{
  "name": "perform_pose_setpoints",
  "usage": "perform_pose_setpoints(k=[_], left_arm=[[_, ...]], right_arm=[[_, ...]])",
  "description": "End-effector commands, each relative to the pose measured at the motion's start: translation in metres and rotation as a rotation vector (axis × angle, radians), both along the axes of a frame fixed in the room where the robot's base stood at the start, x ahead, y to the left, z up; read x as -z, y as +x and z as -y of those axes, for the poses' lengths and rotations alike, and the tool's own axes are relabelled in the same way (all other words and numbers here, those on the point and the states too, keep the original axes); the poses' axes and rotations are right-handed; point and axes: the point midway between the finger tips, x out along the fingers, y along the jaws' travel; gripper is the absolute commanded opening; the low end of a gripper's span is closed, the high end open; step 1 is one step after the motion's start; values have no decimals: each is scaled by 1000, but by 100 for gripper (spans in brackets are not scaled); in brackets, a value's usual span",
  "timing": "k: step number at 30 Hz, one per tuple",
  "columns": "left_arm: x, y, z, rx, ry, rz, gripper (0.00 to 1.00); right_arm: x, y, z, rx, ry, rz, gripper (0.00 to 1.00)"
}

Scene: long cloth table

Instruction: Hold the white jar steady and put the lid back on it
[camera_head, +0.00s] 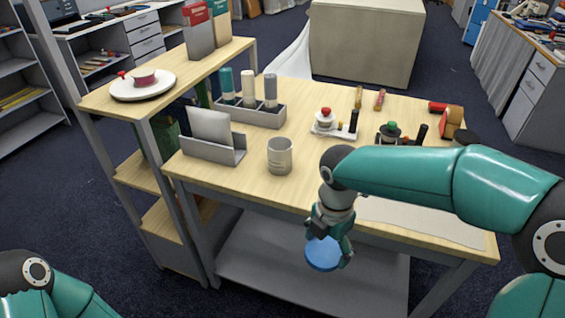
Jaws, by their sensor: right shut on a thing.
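The white jar (280,156), greyish with faint marks on its side, stands upright on the wooden table, left of its middle and near the front edge. Its top looks open, with no lid on it. My right gripper (328,240) points down and is shut on a round blue lid (322,256). In the picture the lid lies below the table's front edge, to the right of the jar and apart from it. Part of the lid's rim is hidden by the fingers. Only a piece of my left arm shows at the lower left; its gripper is out of view.
A grey holder with a white card (210,128) stands left of the jar, and a grey rack with bottles (250,114) behind it. Stamps and small tools (334,122) lie farther right. A pale mat (425,218) lies partly under my right arm. Table around the jar is clear.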

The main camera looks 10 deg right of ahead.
Motion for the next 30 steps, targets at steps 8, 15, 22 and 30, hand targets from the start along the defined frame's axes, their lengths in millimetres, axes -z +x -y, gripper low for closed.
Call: perform_pose_setpoints(k=[8,15,22,30], left_arm=[[0,0,0,0,0,-1,40],[0,0,0,0,0,-1,40],[0,0,0,0,0,-1,40],[0,0,0,0,0,-1,40]], right_arm=[[27,24,-33,305,-2,0,70],[55,51,-70,827,-3,0,70],[72,72,-94,1434,-5,1,70],[76,86,-104,1958,-5,2,70]])
